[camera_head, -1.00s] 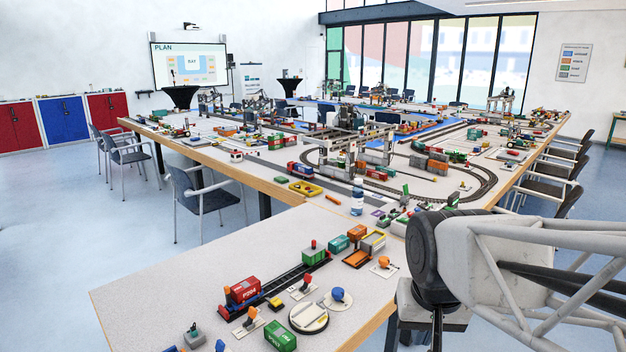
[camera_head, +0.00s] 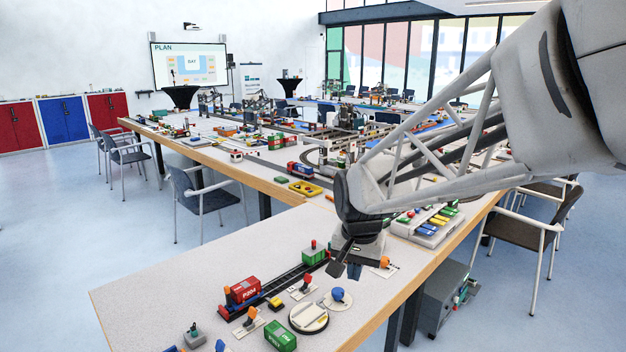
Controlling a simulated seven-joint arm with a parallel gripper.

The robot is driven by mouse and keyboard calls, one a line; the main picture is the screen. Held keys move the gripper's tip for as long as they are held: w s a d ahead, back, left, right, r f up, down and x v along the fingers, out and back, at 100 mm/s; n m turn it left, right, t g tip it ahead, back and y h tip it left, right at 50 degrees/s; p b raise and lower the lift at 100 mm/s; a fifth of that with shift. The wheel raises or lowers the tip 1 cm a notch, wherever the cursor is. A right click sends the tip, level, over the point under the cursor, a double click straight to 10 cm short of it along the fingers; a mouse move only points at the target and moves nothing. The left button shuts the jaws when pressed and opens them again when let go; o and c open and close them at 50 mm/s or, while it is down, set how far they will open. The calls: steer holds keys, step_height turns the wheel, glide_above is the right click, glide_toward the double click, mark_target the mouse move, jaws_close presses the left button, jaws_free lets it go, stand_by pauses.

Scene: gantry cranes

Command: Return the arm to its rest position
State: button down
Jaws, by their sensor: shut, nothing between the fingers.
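My arm comes in from the upper right and reaches down across the table's right side. My gripper (camera_head: 354,271) points down over the near table (camera_head: 180,268), low in the picture. Its small dark fingers are shut, with nothing seen between them. A printed card with a small orange part (camera_head: 384,264) lies just to the right of the gripper. The gripper and wrist hide part of the table behind them.
On the near table stand a red container wagon (camera_head: 243,291), a green container (camera_head: 280,336), a round cream turntable (camera_head: 309,318) and a blue knob (camera_head: 338,295). A tray of coloured blocks (camera_head: 428,224) sits right of my wrist. The table's left part is clear.

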steer(key=w+a+f+m, duration=0.2)
steer(key=w+a+f, duration=0.8)
steer(key=w+a, duration=0.1)
steer(key=w+a+f+m+g, duration=0.1)
steer(key=w+a+f+m, duration=0.2)
steer(key=w+a+f, duration=0.7)
steer(key=shift+w+a+g, duration=0.3)
steer(key=shift+w+a, duration=0.95)
steer(key=shift+a, duration=0.85)
steer(key=shift+f, duration=0.2)
steer(key=shift+f, duration=3.75)
steer(key=shift+f, duration=0.2)
steer(key=shift+f, duration=1.3)
